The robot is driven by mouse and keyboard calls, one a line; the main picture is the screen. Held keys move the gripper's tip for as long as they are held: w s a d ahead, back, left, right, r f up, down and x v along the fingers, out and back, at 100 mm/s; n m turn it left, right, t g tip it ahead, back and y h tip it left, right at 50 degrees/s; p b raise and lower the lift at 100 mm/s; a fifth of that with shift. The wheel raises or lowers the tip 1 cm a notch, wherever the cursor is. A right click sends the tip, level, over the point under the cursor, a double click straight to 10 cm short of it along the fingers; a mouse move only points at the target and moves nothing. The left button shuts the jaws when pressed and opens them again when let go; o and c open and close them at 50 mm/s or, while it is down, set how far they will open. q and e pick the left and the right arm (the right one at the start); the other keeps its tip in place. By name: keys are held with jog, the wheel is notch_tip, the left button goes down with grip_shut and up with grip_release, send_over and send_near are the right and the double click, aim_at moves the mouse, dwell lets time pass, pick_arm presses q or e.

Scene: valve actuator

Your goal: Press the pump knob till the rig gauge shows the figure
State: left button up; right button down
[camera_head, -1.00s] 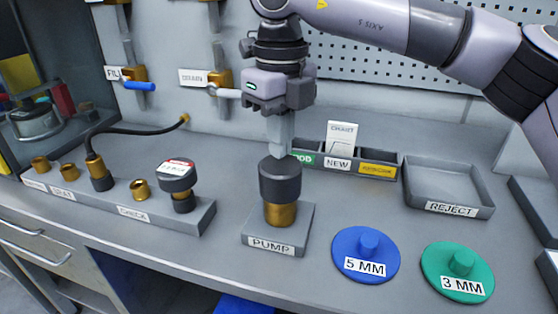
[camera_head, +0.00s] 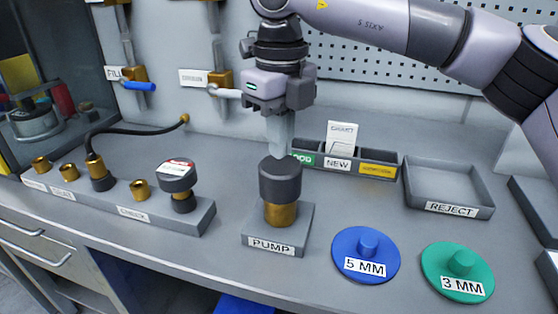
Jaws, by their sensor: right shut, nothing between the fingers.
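The pump knob (camera_head: 280,182) is a dark cylinder on a brass stem, standing on a grey block labelled PUMP (camera_head: 271,246). My right gripper (camera_head: 281,153) is shut and empty, pointing straight down, with its fingertips at the knob's top; I cannot tell whether they touch it. A dark-capped round gauge (camera_head: 177,175) with a white and red face sits on the fittings block at the left; its reading is too small to make out. My left gripper is not in view.
The fittings block (camera_head: 190,217) holds several brass ports and a black hose. A blue 5 MM disc (camera_head: 365,254) and a green 3 MM disc (camera_head: 458,271) lie right of the pump. Behind are a card tray (camera_head: 378,171) and a REJECT tray (camera_head: 451,210). Valves hang on the wall.

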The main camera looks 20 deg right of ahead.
aim_at(280, 164)
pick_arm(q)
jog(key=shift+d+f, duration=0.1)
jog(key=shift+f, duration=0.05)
pick_arm(e)
jog(key=shift+f, duration=0.2)
jog(key=shift+f+b, duration=0.4)
jog(key=shift+b, duration=0.05)
jog(key=shift+f+b, duration=0.35)
jog(key=shift+f, duration=0.15)
jog(key=shift+f+b, duration=0.7)
jog(key=shift+f, duration=0.3)
jog(key=shift+f+b, duration=0.45)
jog(key=shift+f, duration=0.2)
jog(key=shift+f+b, duration=0.45)
jog(key=shift+f, duration=0.2)
jog(key=shift+r, duration=0.15)
jog(key=shift+r+p, duration=2.7)
jog(key=shift+r, duration=0.6)
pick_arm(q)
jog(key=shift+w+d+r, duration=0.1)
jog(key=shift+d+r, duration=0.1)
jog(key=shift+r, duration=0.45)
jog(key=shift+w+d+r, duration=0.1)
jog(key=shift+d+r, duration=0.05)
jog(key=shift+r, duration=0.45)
